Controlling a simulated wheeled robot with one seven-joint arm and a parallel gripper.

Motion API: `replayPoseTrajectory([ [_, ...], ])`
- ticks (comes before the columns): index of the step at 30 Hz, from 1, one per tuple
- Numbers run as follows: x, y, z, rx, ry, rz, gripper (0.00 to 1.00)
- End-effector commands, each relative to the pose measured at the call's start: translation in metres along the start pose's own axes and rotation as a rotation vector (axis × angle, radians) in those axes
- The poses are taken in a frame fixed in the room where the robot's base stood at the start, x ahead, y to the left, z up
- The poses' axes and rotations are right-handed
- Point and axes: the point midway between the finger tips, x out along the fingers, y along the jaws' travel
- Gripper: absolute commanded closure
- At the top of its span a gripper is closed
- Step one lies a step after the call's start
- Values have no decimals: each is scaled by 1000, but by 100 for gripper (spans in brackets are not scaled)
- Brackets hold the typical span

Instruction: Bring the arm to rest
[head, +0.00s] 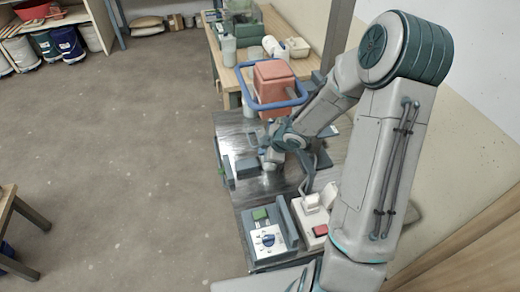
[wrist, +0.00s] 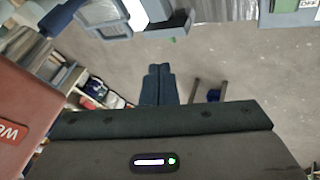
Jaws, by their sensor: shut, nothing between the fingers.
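My arm rises at the right of the head view and bends down over the metal-topped bench (head: 225,125). My gripper (head: 268,163) is at its end, low over the bench and partly hidden by the wrist. In the wrist view my gripper's fingers (wrist: 158,84) are together with nothing between them, and the floor shows beyond them.
A red box-like thing (head: 275,85) with a blue frame (head: 246,92) stands just behind my forearm. A control box with a dial (head: 267,238) and a white device with a red switch (head: 320,231) are nearer. Shelves with buckets (head: 68,43) are far left. Open floor lies left.

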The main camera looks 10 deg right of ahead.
Motion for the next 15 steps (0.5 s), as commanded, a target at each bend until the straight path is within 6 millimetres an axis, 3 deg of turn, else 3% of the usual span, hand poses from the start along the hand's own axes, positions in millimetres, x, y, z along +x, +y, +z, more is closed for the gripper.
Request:
replayPoseTrajectory([
  [3,-15,2,1,4,-2,2,100],
  [15,-24,3,5,19,-38,13,100],
])
